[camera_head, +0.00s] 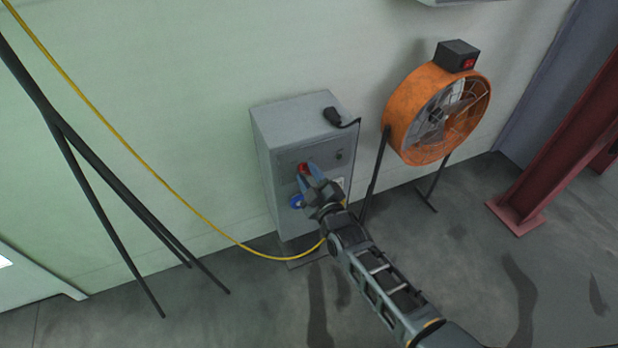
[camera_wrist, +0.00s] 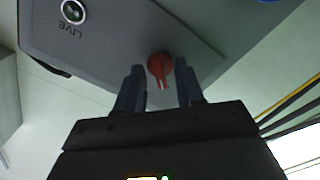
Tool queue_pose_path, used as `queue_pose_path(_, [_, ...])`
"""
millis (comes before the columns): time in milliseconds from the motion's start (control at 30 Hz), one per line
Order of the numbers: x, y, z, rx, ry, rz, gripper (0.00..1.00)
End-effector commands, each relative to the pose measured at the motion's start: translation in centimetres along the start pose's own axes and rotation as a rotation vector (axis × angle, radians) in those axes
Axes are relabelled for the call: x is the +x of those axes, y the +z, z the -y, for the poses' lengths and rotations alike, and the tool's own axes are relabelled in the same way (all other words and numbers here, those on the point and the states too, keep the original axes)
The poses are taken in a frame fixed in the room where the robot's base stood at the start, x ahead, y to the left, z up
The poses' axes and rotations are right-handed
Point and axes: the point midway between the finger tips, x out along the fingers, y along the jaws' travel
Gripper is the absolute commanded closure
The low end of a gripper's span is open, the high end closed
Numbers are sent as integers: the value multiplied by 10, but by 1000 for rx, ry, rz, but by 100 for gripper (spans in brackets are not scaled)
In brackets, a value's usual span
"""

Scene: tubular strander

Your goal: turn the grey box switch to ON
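The grey box (camera_head: 287,137) stands against the wall in the head view, and its front panel (camera_wrist: 110,40) fills the upper part of the wrist view. A red switch knob (camera_wrist: 161,68) sits on that panel; it also shows in the head view (camera_head: 302,168). My gripper (camera_wrist: 160,84) is open, with one finger on each side of the knob. I see gaps between the knob and both fingers. The knob's lower end has a pale mark. The switch's position labels cannot be read.
A round indicator marked LIVE (camera_wrist: 73,11) is on the panel. A blue socket (camera_head: 297,201) sits below the knob. An orange fan (camera_head: 402,110) stands to the right, a black stand (camera_head: 100,185) to the left.

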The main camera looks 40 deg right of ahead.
Motion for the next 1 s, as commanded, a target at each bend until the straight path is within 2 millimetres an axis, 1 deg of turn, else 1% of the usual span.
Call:
queue_pose_path(267, [2,0,0,0,0,0,63])
queue_pose_path(667, [2,0,0,0,0,0,100])
queue_pose_path(1000, [2,0,0,5,-1,0,100])
